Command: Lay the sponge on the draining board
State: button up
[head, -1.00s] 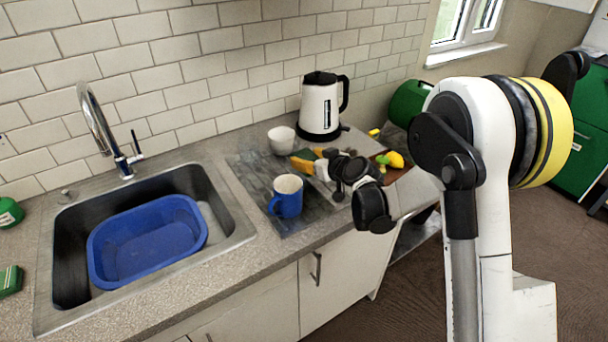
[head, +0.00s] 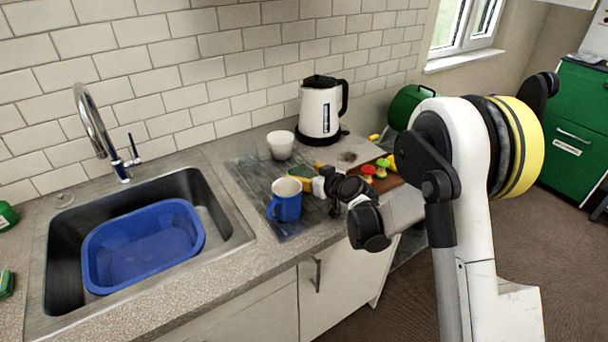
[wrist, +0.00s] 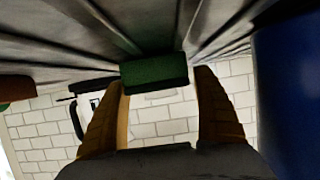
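The green sponge (wrist: 155,72) is between the two yellow-brown fingers of my gripper (wrist: 158,80) in the wrist view, at their tips. The fingers sit close to its two sides. In the head view the sponge (head: 301,171) shows as a small green patch at my gripper (head: 309,177), low over the grey draining board (head: 250,176). I cannot tell whether its underside touches the board. The board also fills the top of the wrist view (wrist: 60,50).
A blue mug (head: 287,200) stands on the board just left of my gripper, close in the wrist view (wrist: 290,80). A white cup (head: 281,146) and a kettle (head: 320,110) are behind. The sink with a blue basin (head: 140,245) is left. Toy-like food pieces (head: 375,170) are right.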

jog(key=shift+s+d+r, duration=0.1)
jog(key=shift+r, duration=0.15)
jog(key=p+v, duration=0.3)
jog(key=v, duration=0.8)
jog(key=shift+s+d+r, duration=0.1)
jog(key=shift+s+d, duration=0.1)
jog(key=shift+s, duration=0.15)
jog(key=shift+s+r, duration=0.1)
jog(key=shift+r, duration=0.15)
jog(key=s+d+r+m+g+h, duration=0.2)
jog(key=s+d+r+h, duration=0.15)
jog(key=s+r, duration=0.6)
jog(key=s+d+m+h, duration=0.1)
jog(key=s+d, duration=0.2)
jog(key=s, duration=0.3)
jog(key=s+d+m+g+h, duration=0.1)
jog(key=s+d+m, duration=0.1)
jog(key=s+d, duration=0.2)
jog(key=s+d+m+g+h, duration=0.1)
jog(key=s+d+h, duration=0.1)
jog(key=s, duration=0.8)
jog(key=shift+d+m, duration=0.4)
jog(key=shift+d, duration=0.4)
